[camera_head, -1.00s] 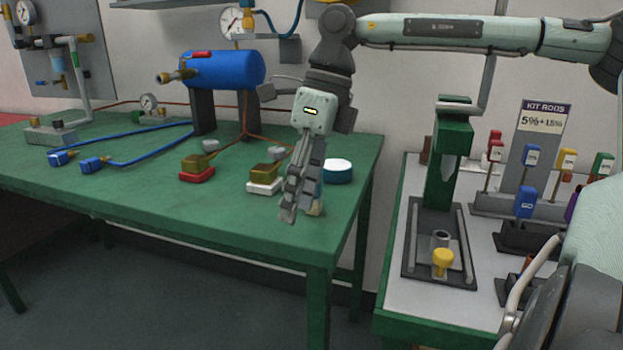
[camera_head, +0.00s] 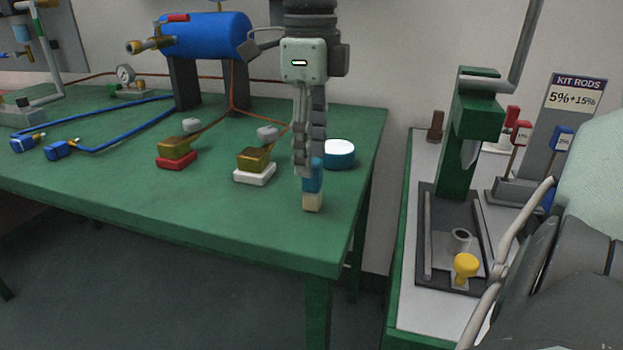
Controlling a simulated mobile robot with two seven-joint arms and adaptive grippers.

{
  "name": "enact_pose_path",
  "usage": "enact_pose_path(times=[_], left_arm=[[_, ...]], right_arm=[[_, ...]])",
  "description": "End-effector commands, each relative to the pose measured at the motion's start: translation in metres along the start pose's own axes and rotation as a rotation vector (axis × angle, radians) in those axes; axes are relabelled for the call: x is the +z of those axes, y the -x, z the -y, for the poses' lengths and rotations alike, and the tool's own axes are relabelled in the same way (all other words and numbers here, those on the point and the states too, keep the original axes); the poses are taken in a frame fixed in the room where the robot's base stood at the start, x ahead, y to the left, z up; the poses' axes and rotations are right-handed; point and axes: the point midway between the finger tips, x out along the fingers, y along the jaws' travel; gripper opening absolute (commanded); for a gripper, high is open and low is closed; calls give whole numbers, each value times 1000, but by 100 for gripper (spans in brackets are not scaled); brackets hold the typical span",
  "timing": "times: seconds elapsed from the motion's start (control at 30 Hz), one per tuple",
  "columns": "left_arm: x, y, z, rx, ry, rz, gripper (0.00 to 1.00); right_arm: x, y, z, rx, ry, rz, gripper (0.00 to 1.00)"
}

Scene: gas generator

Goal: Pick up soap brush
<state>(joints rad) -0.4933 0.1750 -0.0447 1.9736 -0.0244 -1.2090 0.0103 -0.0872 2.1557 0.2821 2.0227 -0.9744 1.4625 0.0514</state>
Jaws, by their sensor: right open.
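The soap brush (camera_head: 313,182) appears as a small upright piece with a blue upper part and a beige lower end, near the right front corner of the green table (camera_head: 210,220). My right gripper (camera_head: 306,165) points straight down over it, seen nearly side-on. It is open, with one finger in front of the brush's upper part, partly hiding it. I cannot tell whether either finger touches the brush. My left gripper is not in view.
A round blue tub with white contents (camera_head: 339,152) stands close behind and right of the gripper. Brass blocks on a white base (camera_head: 254,167) and a red base (camera_head: 176,153) lie to the left. A blue tank (camera_head: 207,37) stands behind. The table front is clear.

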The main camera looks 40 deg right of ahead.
Motion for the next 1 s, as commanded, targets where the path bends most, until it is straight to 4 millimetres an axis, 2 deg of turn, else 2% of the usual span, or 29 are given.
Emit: enact_pose_path(times=[0.23,0.4,0.7,1.0], left_arm=[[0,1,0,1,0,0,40],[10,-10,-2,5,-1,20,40],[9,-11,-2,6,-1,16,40],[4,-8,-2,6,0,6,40]], right_arm=[[-3,-33,-2,5,1,-3,48],[-4,-56,-2,3,-1,-3,48],[-3,-62,-2,1,0,0,48],[-3,-62,-2,1,0,0,12]])
